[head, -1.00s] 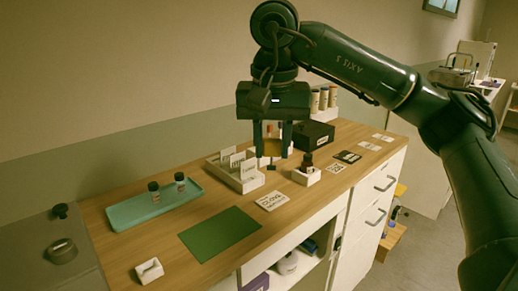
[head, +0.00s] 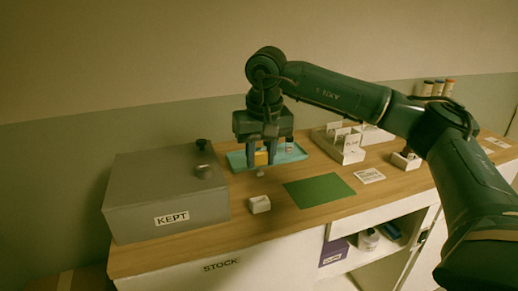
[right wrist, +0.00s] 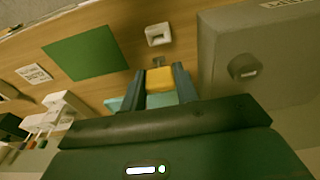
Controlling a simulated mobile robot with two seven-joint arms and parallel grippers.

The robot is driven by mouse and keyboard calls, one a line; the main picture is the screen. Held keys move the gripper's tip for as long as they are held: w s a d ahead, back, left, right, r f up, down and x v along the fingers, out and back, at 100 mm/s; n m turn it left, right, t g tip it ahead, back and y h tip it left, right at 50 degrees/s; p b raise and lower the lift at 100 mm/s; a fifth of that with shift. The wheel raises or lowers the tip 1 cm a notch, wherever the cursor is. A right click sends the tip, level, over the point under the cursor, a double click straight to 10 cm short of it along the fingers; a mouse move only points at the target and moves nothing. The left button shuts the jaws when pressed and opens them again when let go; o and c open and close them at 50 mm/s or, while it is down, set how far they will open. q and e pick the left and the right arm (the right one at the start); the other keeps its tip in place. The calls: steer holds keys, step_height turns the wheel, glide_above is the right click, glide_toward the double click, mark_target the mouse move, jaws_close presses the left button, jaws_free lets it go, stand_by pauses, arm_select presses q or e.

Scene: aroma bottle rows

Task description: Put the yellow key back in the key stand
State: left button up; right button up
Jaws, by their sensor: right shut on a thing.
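My right gripper (head: 262,163) is shut on the yellow key (head: 262,158), which hangs upright between the two fingers. The key's small grey lower end shows below the fingertips. The key also shows between the fingers in the right wrist view (right wrist: 161,80). The white key stand (head: 260,204) stands on the wooden counter near its front edge, with a dark slot in its top. It also shows in the right wrist view (right wrist: 158,34), just beyond the fingertips. The key is above the counter, behind the stand in the head view, and apart from it. My left gripper is not in view.
A grey box marked KEPT (head: 165,195) stands close on the left. A teal tray (head: 238,161) with small bottles lies behind the gripper. A green mat (head: 319,190) lies to the right. White card holders (head: 345,145) stand further right.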

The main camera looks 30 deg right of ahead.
mark_target(260, 175)
steer(key=shift+w+f, duration=0.1)
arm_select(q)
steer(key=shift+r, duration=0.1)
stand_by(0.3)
arm_select(e)
steer(key=shift+f+b, duration=0.55)
steer(key=shift+f, duration=0.25)
step_height(260, 175, down, 2)
steer(key=shift+f+b, duration=0.2)
steer(key=shift+b, duration=0.65)
steer(key=shift+f+b, duration=0.55)
steer(key=shift+f, duration=0.25)
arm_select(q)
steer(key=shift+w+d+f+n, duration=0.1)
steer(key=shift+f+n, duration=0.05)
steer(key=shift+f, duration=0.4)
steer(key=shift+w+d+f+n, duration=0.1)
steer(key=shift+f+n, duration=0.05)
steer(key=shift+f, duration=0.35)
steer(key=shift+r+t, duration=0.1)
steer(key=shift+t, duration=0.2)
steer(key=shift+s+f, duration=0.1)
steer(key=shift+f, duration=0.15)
